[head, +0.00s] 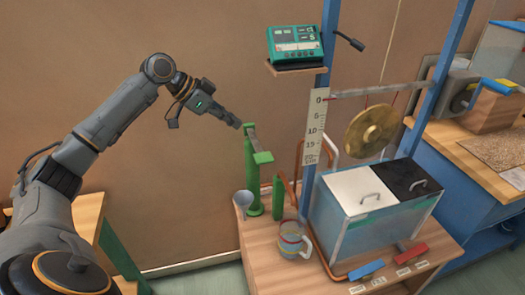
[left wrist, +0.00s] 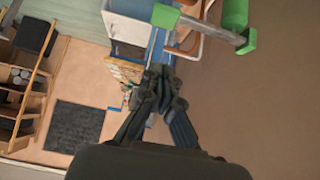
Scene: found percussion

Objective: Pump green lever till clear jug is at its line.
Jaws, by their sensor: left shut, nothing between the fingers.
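The green lever (head: 258,143) sits on top of a green upright pump (head: 252,182) at the bench's left end. It is a grey bar with green ends, sloping down toward the front. My left gripper (head: 237,123) is shut and empty, just left of the lever's upper end; I cannot tell if it touches. In the left wrist view the lever (left wrist: 205,28) lies above the shut fingers (left wrist: 160,78), apart from them in the picture. The clear jug (head: 293,241) stands upright on the bench, with coloured bands around it; its level is too small to read. My right gripper is not in view.
A grey funnel (head: 243,203) stands left of the pump. A copper pipe (head: 311,226) runs beside the jug to a blue tank (head: 345,235) with white and black lids. A brass disc (head: 371,131) hangs above. The wall behind my left arm is bare.

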